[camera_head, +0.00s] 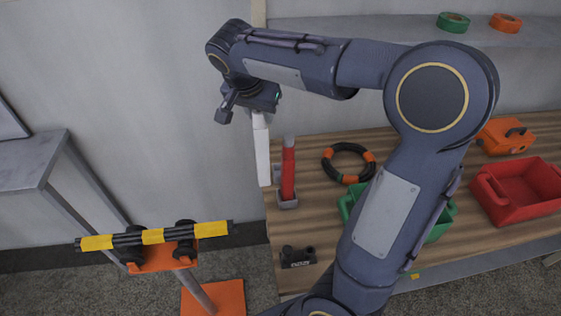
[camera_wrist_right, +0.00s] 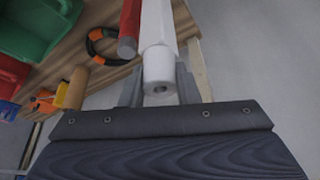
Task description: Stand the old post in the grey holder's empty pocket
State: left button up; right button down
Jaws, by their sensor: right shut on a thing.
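A white post (camera_head: 262,150) hangs upright from my right gripper (camera_head: 258,112), which is shut on its upper end. In the right wrist view the white post (camera_wrist_right: 158,35) runs away from the camera between the fingers. The grey holder (camera_head: 288,203) stands at the table's left edge, with a red post (camera_head: 288,170) upright in it. The white post's lower end shows just left of and behind the red post. I cannot tell whether it touches the holder, and the empty pocket is not clearly visible. My left gripper is out of view.
A small black block (camera_head: 298,257) sits in front of the holder. A black-orange ring (camera_head: 348,163), a green bin (camera_head: 440,226), a red bin (camera_head: 520,197) and an orange case (camera_head: 505,136) are on the wooden table. An orange stand (camera_head: 165,256) with striped hoses (camera_head: 152,236) is at left.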

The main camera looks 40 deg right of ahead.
jog(key=w+d+f+b, duration=0.1)
jog(key=w+d+f, duration=0.2)
jog(key=d+f, duration=0.3)
jog(key=w+d+f+b, duration=0.2)
jog(key=w+d+f, duration=0.2)
jog(key=d+f, duration=0.2)
jog(key=shift+w+d+f+b, duration=0.2)
jog(key=shift+w+f+b, duration=0.1)
jog(key=shift+f, duration=0.15)
jog(key=shift+f, duration=0.25)
jog(key=c, duration=1.1)
grip_release()
jog(key=shift+r, duration=0.1)
